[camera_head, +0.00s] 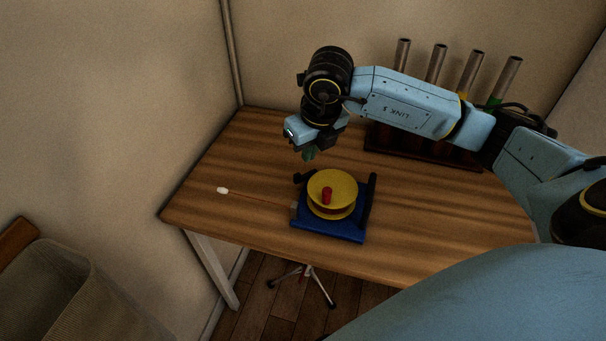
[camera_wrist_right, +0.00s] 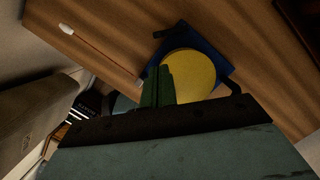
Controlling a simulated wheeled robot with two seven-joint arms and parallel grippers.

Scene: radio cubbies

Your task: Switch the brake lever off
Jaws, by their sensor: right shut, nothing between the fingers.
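A winding device with a blue base (camera_head: 332,227) stands on the wooden table, carrying a yellow reel (camera_head: 338,186) with a red knob (camera_head: 327,195). Black bars flank the reel: a long one (camera_head: 372,190) at the right and a shorter one (camera_head: 301,178) at the upper left. I cannot tell for sure which is the brake lever. My right gripper (camera_head: 309,155) is shut and empty, above and behind the reel's upper left edge. In the right wrist view its green fingers (camera_wrist_right: 157,86) overlap the yellow reel (camera_wrist_right: 200,72) and hide part of it. My left gripper is out of view.
A thin cord with a white tip (camera_head: 222,190) runs left from the device across the wooden table (camera_head: 440,215). A dark rack (camera_head: 420,147) with several metal tubes stands at the back right. Walls border the table's back and left.

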